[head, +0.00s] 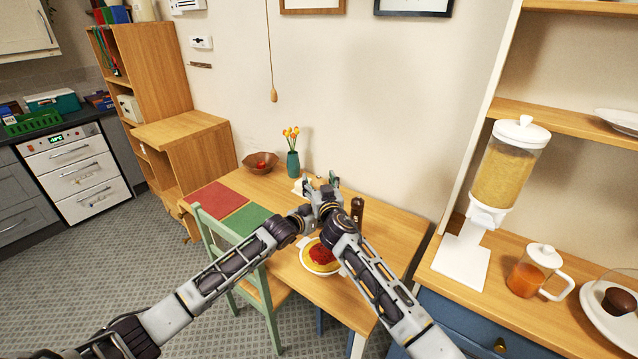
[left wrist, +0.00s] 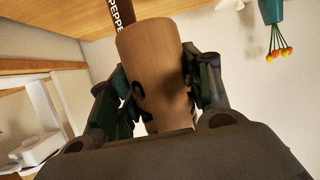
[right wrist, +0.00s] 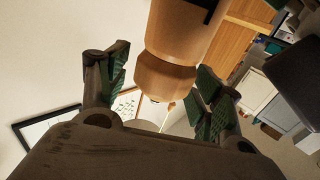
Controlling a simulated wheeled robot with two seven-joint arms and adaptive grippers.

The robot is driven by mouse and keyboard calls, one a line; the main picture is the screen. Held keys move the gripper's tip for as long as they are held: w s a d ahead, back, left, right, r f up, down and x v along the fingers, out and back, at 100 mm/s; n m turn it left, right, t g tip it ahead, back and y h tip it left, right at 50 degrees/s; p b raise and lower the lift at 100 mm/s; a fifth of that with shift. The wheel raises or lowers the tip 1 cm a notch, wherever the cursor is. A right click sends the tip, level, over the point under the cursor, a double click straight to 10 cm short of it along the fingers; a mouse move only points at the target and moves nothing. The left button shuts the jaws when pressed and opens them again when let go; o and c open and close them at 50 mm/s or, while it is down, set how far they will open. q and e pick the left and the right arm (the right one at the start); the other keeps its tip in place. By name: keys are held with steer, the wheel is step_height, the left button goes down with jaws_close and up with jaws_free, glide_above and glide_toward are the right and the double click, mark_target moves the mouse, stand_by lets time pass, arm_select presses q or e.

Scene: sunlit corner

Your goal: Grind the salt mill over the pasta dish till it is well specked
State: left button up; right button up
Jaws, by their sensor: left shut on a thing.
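The pasta dish (head: 321,258), yellow pasta with red sauce in a white bowl, sits on the table below my forearms, partly covered by them. The light wooden salt mill shows in the left wrist view (left wrist: 155,70) between the fingers of my left gripper (left wrist: 160,100), which is shut on it. In the right wrist view, the mill's rounded end (right wrist: 165,80) lies between the spread fingers of my right gripper (right wrist: 158,88), which is open. In the head view my right gripper (head: 332,181) is above the table; my wrists hide the mill. Specks on the pasta cannot be made out.
A dark pepper mill (head: 357,209) stands close to the right of my wrists. A teal vase with flowers (head: 293,162) and a brown bowl (head: 260,163) stand at the back. Red (head: 216,199) and green (head: 247,219) mats lie left. A green chair (head: 235,250) stands at the table's front.

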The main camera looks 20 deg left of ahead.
steer(key=shift+s+d+f, duration=0.15)
stand_by(0.3)
steer(key=shift+v, duration=0.9)
steer(key=v, duration=0.9)
steer(key=shift+s, duration=0.4)
steer(key=shift+d, duration=0.1)
steer(key=shift+r, duration=0.25)
steer(key=shift+f, duration=0.15)
stand_by(0.4)
steer(key=shift+x, duration=6.05)
